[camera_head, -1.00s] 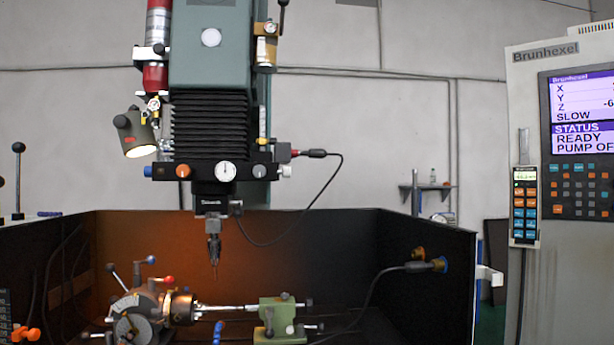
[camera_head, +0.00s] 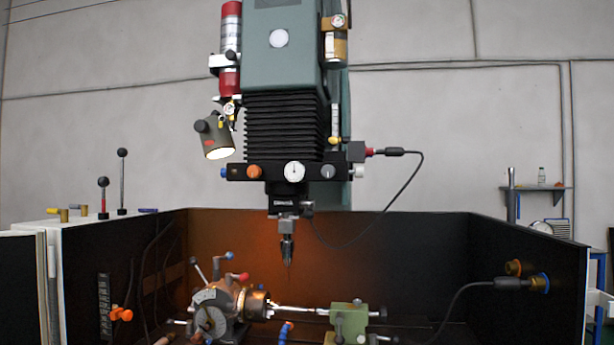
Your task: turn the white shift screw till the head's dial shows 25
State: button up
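The machine's green head (camera_head: 283,70) hangs above the enclosure. A black bar across its lower part carries a round white dial (camera_head: 294,169); its reading is too small to tell. A white knob (camera_head: 358,172) sticks out at the bar's right end and looks like the white shift screw. An orange knob (camera_head: 252,172) and a grey knob (camera_head: 327,171) sit on either side of the dial, and a blue knob (camera_head: 224,172) is at the left end. My gripper is not in view.
A lamp (camera_head: 215,138) hangs left of the head. A red plug (camera_head: 369,152) with a black cable sits just above the white knob. Below are the tool spindle (camera_head: 287,245), an indexing chuck (camera_head: 225,305) and a green tailstock (camera_head: 348,322). Dark enclosure walls (camera_head: 430,250) surround them.

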aim_at(359, 171)
jog(key=i+l+u, duration=0.1)
jog(key=l, duration=1.15)
jog(key=i+u, duration=0.05)
jog(key=i, duration=0.05)
